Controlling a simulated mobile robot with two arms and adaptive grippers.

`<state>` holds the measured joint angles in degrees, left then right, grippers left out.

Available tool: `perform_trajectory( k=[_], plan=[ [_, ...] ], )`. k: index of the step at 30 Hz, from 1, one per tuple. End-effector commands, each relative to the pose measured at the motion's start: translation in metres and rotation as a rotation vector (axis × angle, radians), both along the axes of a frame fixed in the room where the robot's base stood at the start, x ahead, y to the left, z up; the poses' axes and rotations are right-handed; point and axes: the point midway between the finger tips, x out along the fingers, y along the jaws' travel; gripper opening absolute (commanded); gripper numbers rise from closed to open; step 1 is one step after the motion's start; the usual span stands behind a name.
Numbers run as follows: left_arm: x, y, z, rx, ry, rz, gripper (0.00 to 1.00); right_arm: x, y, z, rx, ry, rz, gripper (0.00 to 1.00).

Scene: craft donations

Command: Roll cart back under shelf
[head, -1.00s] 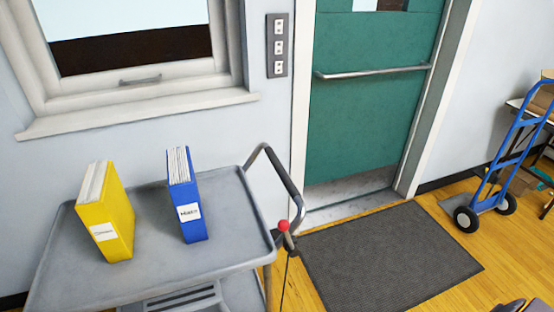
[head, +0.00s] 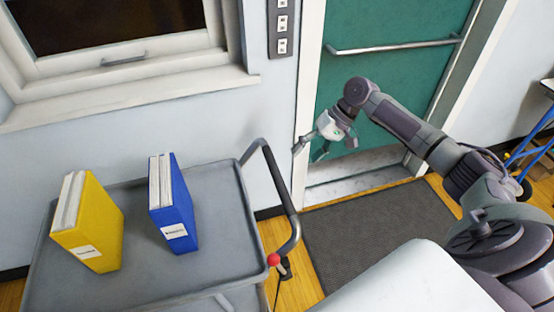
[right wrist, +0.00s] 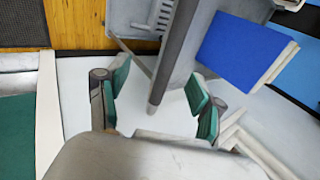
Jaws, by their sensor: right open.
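The grey cart (head: 110,282) stands at the lower left under the window, with its push handle (head: 278,188) at its right end. A yellow binder (head: 98,230) and a blue binder (head: 175,212) stand upright on its top. My right gripper (head: 308,150) is open and empty, to the right of the handle and above it, in front of the green door. In the right wrist view the handle bar (right wrist: 168,70) shows between and beyond the open fingers (right wrist: 155,105), apart from them. The blue binder (right wrist: 240,50) lies to its right there. My left gripper is out of view. No shelf shows.
A dark floor mat (head: 360,235) lies in front of the green door (head: 400,25). A red-knobbed lever (head: 273,259) sits at the cart's handle corner. A blue hand truck (head: 530,150) stands at the right edge, partly hidden by my arm.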

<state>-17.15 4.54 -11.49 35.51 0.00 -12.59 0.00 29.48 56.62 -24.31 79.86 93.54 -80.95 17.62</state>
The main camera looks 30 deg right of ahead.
Motion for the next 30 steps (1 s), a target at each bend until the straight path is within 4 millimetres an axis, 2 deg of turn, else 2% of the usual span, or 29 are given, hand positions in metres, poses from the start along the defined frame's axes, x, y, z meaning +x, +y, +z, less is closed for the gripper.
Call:
perform_trajectory(
  k=[1,3,6,11,20,21,30],
  plan=[
    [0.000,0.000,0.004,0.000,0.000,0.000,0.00,-0.003,0.001,0.014,0.009,0.005,0.015,0.67],
    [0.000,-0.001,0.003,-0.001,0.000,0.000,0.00,-0.005,0.003,0.023,0.020,0.012,0.027,0.67],
    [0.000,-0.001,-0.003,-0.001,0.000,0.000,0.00,-0.006,0.007,0.021,0.026,0.014,0.033,0.67],
    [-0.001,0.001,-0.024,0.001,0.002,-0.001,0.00,-0.003,0.019,-0.001,0.027,0.012,0.034,0.67],
    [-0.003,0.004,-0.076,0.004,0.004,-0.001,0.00,0.005,0.054,-0.049,0.026,0.010,0.033,0.67],
    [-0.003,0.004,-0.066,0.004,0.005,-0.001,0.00,0.006,0.059,-0.048,0.028,0.013,0.032,0.67],
    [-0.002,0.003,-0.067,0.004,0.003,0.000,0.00,0.012,0.082,-0.080,0.026,0.011,0.030,0.67]
  ],
)
